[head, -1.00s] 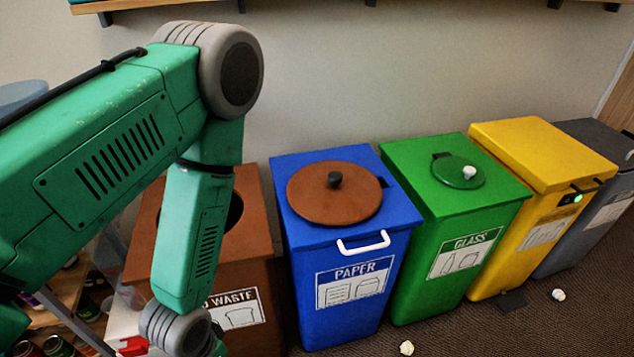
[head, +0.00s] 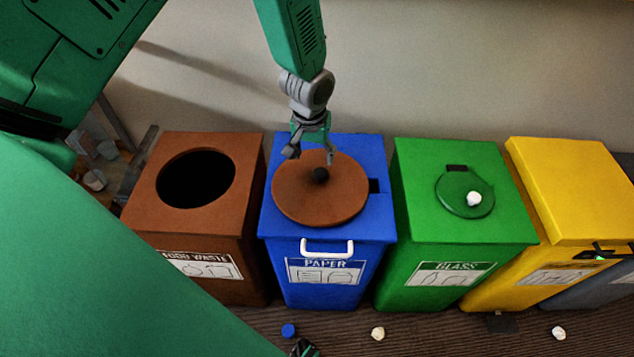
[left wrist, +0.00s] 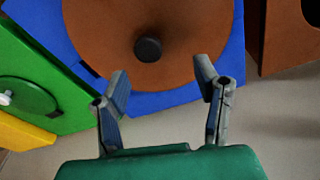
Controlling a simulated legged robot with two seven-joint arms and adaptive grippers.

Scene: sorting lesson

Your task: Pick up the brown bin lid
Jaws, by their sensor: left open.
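The brown bin lid (head: 300,200) is a round disc with a dark knob (head: 320,175), lying on top of the blue PAPER bin (head: 378,220). My left gripper (head: 311,156) is open above the lid's far part, close to the knob, with its fingers pointing down. In the left wrist view the lid (left wrist: 190,30) fills the upper middle. There the knob (left wrist: 148,49) lies just beyond the open fingertips (left wrist: 160,75), roughly between their lines, with nothing held.
The brown FOOD WASTE bin (head: 250,172) stands left with an open round hole. The green GLASS bin (head: 415,185) and yellow bin (head: 570,180) stand right. A wall is close behind. Small white litter (head: 378,333) and a blue piece (head: 288,330) lie on the floor.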

